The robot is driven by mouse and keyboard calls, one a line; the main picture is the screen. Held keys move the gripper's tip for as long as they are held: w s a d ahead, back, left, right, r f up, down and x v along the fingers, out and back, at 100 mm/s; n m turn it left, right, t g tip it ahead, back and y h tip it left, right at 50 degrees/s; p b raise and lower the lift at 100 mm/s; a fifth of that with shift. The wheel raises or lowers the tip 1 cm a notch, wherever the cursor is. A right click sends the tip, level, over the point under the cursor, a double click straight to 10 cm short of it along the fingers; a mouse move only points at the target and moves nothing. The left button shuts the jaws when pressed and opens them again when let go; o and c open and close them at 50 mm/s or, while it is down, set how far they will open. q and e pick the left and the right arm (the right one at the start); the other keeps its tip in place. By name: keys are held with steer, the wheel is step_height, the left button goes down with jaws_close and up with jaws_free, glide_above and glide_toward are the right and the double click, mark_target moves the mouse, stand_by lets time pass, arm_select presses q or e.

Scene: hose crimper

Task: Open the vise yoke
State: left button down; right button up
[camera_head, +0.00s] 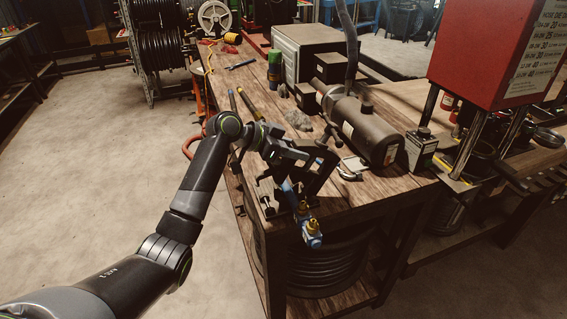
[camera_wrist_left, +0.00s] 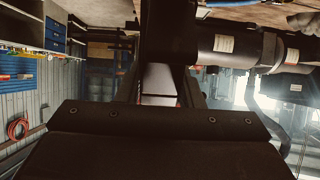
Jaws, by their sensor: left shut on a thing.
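The vise (camera_head: 268,196) is a dark metal device on the front left corner of the wooden workbench. Its black yoke (camera_head: 322,168) stands tilted above the bench at the end of my left arm. My left gripper (camera_head: 303,154) is shut on the yoke; the exact contact is dark and hard to make out. In the left wrist view a dark upright bar, the yoke (camera_wrist_left: 163,35), runs between the fingers. A blue hose piece with brass fittings (camera_head: 311,228) sticks out over the bench's front edge beside the vise. My right gripper is in neither view.
A dark cylindrical motor (camera_head: 368,128) lies on the workbench (camera_head: 375,188) right of the yoke. A red crimping press (camera_head: 490,50) stands further right. Coiled black hose (camera_head: 325,262) sits on the shelf below. Open floor (camera_head: 100,150) lies left.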

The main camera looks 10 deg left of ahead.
mark_target(321, 140)
arm_select(q)
steer(key=w+d+y, duration=0.1)
steer(key=w+d+g+p, duration=0.1)
steer(key=d+r+y, duration=0.1)
steer(key=d, duration=0.1)
steer(key=shift+w+d+r+g+y+p, duration=0.1)
steer(key=shift+w+g+y+p, duration=0.2)
steer(key=shift+w+g+p, duration=0.1)
steer(key=shift+w+d+f+g+y+p, duration=0.1)
steer(key=shift+w+d+g+y+p, duration=0.1)
steer(key=shift+w+d+y, duration=0.25)
steer(key=shift+w+d+f+g+y+p, duration=0.1)
steer(key=shift+w+d+g+y, duration=0.1)
steer(key=shift+d, duration=0.35)
steer(key=shift+w+d+f+y, duration=0.1)
steer(key=shift+w+d+y, duration=0.15)
steer(key=shift+d, duration=0.1)
steer(key=shift+g, duration=0.3)
steer(key=c, duration=1.2)
jaws_free()
steer(key=shift+f, duration=0.1)
steer(key=shift+c, duration=0.2)
steer(key=shift+o, duration=1.2)
steer(key=shift+w+d, duration=0.1)
steer(key=shift+d, duration=0.05)
